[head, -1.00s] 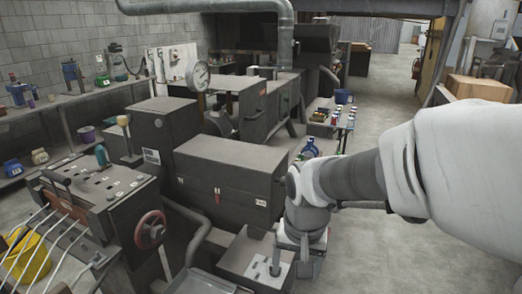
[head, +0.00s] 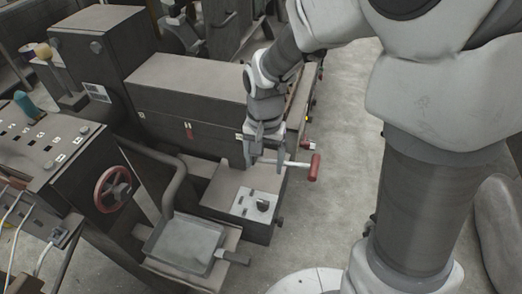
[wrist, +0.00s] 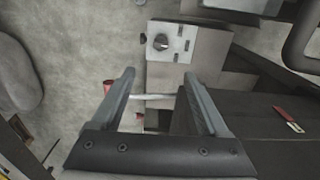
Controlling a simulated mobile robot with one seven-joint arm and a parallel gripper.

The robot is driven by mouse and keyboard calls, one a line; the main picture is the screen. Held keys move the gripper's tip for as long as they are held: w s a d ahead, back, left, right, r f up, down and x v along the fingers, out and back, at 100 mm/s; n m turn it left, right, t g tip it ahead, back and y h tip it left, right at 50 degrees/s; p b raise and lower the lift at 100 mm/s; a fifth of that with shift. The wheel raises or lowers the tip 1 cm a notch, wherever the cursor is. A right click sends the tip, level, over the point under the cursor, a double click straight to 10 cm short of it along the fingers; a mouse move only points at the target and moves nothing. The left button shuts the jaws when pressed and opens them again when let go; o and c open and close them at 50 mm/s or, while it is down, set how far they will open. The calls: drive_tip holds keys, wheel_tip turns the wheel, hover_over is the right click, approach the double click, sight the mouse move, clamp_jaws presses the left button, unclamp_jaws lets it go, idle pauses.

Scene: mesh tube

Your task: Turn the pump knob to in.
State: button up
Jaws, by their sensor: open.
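The pump knob (head: 263,206) is a small black knob on a pale plate (head: 246,204), set on top of a low dark box (head: 222,186). The knob (wrist: 161,41) also shows in the wrist view, beyond my fingertips, with small labels beside it too small to read. My gripper (head: 264,160) is open and points down, above and behind the knob in the head view. In the wrist view my gripper (wrist: 158,76) has its fingers spread either side of the knob's line, apart from it. A metal rod with a red handle (head: 315,168) passes close to the fingers.
A long dark machine housing (head: 190,95) stands behind the box. A metal pan (head: 185,243) and a curved pipe (head: 178,180) are to the left, with a red handwheel (head: 112,188) beyond. The concrete floor (head: 340,215) to the right is mostly clear.

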sight(263, 201)
drive_tip(key=f, duration=1.7)
drive_tip(key=shift+w+f+b, duration=0.2)
drive_tip(key=shift+f+b, duration=0.1)
drive_tip(key=shift+b, duration=0.1)
clamp_jaws()
